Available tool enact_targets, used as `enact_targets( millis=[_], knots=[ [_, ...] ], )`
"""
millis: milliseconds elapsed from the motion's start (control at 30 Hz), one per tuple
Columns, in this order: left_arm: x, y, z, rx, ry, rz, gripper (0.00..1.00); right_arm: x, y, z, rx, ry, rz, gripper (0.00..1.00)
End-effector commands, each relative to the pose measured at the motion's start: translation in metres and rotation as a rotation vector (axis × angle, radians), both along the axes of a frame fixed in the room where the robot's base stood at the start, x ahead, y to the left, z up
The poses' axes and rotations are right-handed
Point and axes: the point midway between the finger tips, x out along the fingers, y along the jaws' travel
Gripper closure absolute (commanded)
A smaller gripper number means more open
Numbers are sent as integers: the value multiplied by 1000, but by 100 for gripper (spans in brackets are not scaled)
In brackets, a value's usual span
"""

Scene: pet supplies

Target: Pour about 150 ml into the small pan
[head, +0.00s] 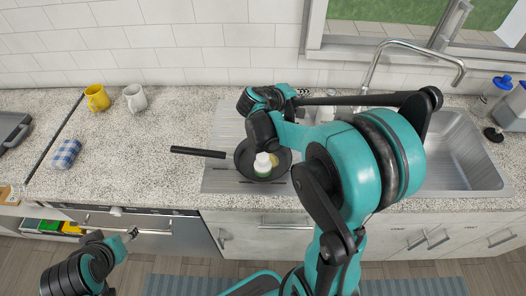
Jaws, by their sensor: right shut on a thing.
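The small dark pan (243,150) sits on the metal drainboard left of the sink, its black handle pointing left. A small bottle (262,166) with a white cap and a green-and-white body shows over the pan. A yellowish patch (274,160) shows beside it; I cannot tell what it is. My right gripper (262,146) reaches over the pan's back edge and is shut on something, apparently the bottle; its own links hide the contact. Whether the bottle touches the pan is unclear. My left gripper (129,235) is low at the left, in front of the counter, its fingers too small to judge.
A yellow mug (97,97) and a white mug (135,97) stand at the back left, with a blue checked item (66,154) nearby. The sink (456,155) and tap (375,65) are at the right. The speckled counter (150,140) is clear around the pan's handle.

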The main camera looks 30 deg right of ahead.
Motion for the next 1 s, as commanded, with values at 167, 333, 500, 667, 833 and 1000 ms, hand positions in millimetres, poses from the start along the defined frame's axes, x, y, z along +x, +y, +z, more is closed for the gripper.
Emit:
enact_targets(
  millis=[167,333,500,667,833,1000],
  knots=[
    [0,0,0,0,0,0,46,0,1,2,-10,-3,0,100],
    [0,0,-1,0,0,0,46,0,2,3,-18,-5,1,100],
    [0,0,-1,0,0,0,46,-1,3,4,-28,-8,1,100],
    [0,0,-2,0,0,0,46,-1,4,5,-36,-10,0,100],
    [0,0,-2,0,0,0,46,-1,5,6,-44,-12,1,100],
    [0,0,3,0,0,0,46,0,-6,-2,26,6,-9,100]
  ],
)
